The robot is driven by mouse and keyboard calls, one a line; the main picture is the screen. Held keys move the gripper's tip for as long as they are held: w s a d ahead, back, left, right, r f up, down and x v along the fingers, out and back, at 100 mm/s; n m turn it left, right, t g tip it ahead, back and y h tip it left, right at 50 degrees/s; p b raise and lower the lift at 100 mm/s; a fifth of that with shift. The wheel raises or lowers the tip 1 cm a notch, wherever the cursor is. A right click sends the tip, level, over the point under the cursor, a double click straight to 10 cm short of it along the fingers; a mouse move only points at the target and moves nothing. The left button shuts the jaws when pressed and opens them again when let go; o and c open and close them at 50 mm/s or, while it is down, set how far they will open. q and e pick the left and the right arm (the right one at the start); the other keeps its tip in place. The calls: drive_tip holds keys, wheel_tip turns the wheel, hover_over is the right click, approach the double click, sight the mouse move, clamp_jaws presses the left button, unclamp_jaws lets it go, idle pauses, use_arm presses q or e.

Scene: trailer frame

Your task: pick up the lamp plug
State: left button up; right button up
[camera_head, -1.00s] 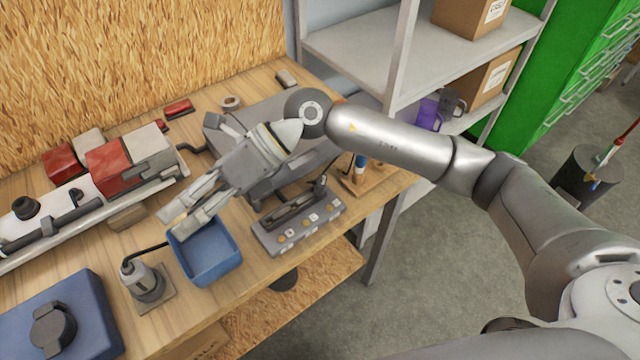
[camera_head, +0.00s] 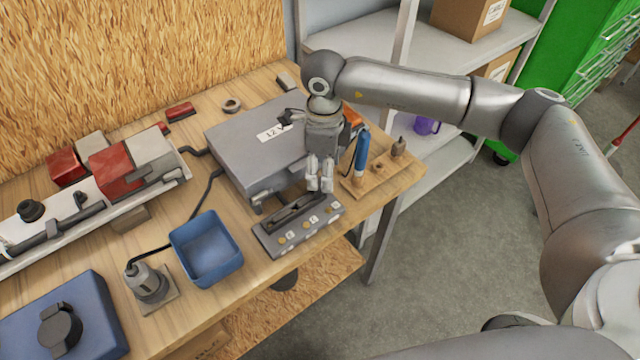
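I cannot tell for sure which item is the lamp plug. One candidate is a grey cylindrical plug-like piece (camera_head: 150,284) with a black cable, upright on a small plate at the bench's front left. A small dark upright piece stood on the right end of the grey switch panel (camera_head: 290,236) in the earlier view; my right gripper now hides that spot. My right gripper (camera_head: 320,188) points down there, its two fingers apart with a narrow gap. I see nothing clearly held between them. My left gripper is not in view.
A grey box (camera_head: 240,150) labelled 12 V stands behind the panel. A blue tray (camera_head: 206,250) is left of it. A wooden rack (camera_head: 360,186) with a blue-handled tool is close on the right. A blue case (camera_head: 95,312) lies front left.

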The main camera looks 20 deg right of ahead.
sight(320, 182)
drive_tip(key=shift+a+f+p, duration=0.15)
drive_tip(key=shift+f+p, duration=0.35)
drive_tip(key=f+p, duration=0.2)
drive_tip(key=f, duration=0.1)
drive_tip(key=shift+a+f, duration=0.15)
drive_tip(key=shift+a, duration=0.05)
drive_tip(key=shift+f, duration=0.6)
drive_tip(key=c, duration=1)
drive_tip(key=shift+r, duration=0.1)
drive_tip(key=shift+w+r, duration=0.1)
drive_tip(key=shift+r, duration=0.4)
drive_tip(key=s+a+r+b, duration=0.1)
drive_tip(key=s+r+b, duration=0.1)
drive_tip(key=s+r, duration=0.2)
drive_tip(key=s+a+r+b, duration=0.2)
drive_tip(key=s+r+b, duration=0.1)
drive_tip(key=s+r, duration=0.1)
drive_tip(key=s+a+r+b, duration=0.2)
drive_tip(key=s+r+b, duration=0.1)
drive_tip(key=s+r, duration=0.1)
drive_tip(key=shift+s+a, duration=0.25)
drive_tip(key=shift+s, duration=0.25)
